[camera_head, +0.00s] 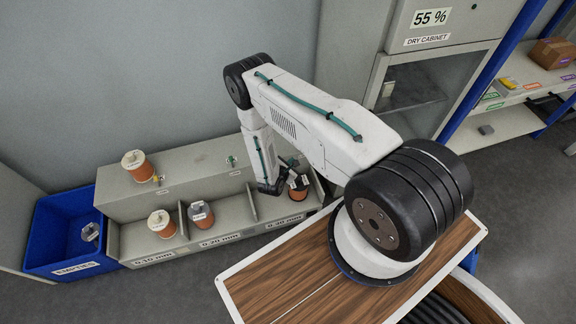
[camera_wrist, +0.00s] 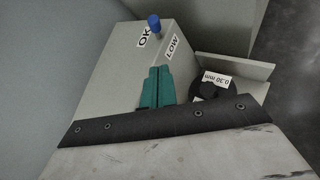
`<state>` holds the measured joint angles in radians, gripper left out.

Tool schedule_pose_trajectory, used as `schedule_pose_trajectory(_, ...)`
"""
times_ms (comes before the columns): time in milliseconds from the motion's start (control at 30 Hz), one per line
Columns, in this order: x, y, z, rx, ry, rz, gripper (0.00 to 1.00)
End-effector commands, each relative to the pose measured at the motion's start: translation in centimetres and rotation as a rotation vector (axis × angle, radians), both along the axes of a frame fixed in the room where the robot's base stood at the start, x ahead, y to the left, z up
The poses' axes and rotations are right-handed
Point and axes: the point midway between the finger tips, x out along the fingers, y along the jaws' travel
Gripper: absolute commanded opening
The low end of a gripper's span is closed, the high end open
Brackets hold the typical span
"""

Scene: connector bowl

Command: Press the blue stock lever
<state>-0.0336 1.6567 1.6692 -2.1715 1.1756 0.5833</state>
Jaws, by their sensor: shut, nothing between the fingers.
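The blue stock lever (camera_wrist: 154,22) shows in the wrist view as a blue knob on a short stem at the far part of a grey ledge. An OK label (camera_wrist: 145,38) and a LOW label (camera_wrist: 173,47) lie on either side of it. My gripper (camera_wrist: 157,72) has its teal fingers shut and empty, pointing toward the lever with a visible gap in the picture. In the head view my gripper (camera_head: 289,162) is low over the right end of the grey rack. I cannot make out the blue lever there.
The grey rack (camera_head: 185,190) has labelled bins with copper spools (camera_head: 162,224) and another spool (camera_head: 138,165) on its ledge. A dark spool top marked 0.30 mm (camera_wrist: 212,90) lies right of my fingers. A blue empties bin (camera_head: 62,235) stands left; a wooden-topped surface (camera_head: 285,285) is in front.

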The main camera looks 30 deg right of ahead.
Motion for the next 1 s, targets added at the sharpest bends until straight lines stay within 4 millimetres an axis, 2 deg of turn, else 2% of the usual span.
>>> schedule_pose_trajectory(33, 0.4, -1.0, -0.6, 0.001, -0.001, -0.006, 0.00)
schedule_pose_trajectory(167, 1.6, -3.0, -1.9, 0.001, 0.000, -0.005, 0.00)
schedule_pose_trajectory(400, 2.5, -5.9, -0.9, 0.000, -0.001, -0.003, 0.00)
schedule_pose_trajectory(633, 2.7, -6.5, -0.8, 0.000, 0.001, -0.001, 0.00)
schedule_pose_trajectory(1000, 2.9, -6.0, -0.7, 0.003, 0.009, 0.007, 0.00)
